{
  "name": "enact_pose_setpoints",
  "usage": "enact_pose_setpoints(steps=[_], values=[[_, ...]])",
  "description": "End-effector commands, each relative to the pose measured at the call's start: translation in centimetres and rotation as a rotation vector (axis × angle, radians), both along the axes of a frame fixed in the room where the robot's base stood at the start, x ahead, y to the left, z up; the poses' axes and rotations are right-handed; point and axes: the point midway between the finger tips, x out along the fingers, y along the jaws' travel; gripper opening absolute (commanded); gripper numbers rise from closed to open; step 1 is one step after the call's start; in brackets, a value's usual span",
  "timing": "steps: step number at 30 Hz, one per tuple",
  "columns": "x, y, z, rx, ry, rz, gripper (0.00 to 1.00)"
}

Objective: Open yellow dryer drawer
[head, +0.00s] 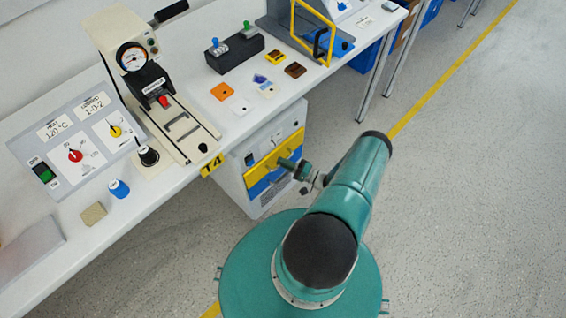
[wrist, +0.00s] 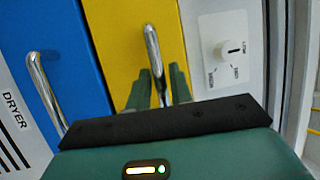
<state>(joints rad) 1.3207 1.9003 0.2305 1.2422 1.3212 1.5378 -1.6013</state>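The yellow dryer drawer (head: 262,169) is in the front of a white cabinet under the workbench. It also fills the middle of the wrist view (wrist: 120,30), with an upright silver bar handle (wrist: 153,48). My gripper (head: 288,164) is at the drawer front in the head view. In the wrist view my gripper (wrist: 158,88) has its two green fingers apart, one on each side of the handle's lower part. I see gaps between the fingers and the bar. The lower end of the handle is hidden behind the gripper body.
A blue drawer (wrist: 70,50) with its own silver handle (wrist: 45,90) is beside the yellow one. A white panel with a dial (wrist: 232,48) is on the other side. The workbench (head: 60,215) overhangs the cabinet. The floor (head: 470,190) to the right is clear.

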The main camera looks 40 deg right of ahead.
Motion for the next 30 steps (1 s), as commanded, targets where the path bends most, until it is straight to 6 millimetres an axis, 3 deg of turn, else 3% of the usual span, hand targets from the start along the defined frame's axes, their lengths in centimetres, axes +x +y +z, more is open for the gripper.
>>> enact_pose_setpoints(steps=[9, 10, 13, 21, 26, 30], values=[[0.5, 0.2, 0.1, 0.0, 0.0, -0.001, 0.21], [0.5, 0.2, 0.1, 0.0, 0.0, -0.001, 0.19], [0.5, 0.2, 0.1, 0.0, 0.0, -0.001, 0.0], [0.4, 0.2, 0.1, 0.0, 0.0, -0.001, 0.0], [-0.9, 0.1, 0.1, 0.0, 0.0, -0.003, 0.0], [-3.4, 0.0, 0.1, 0.002, 0.0, -0.005, 0.0]])
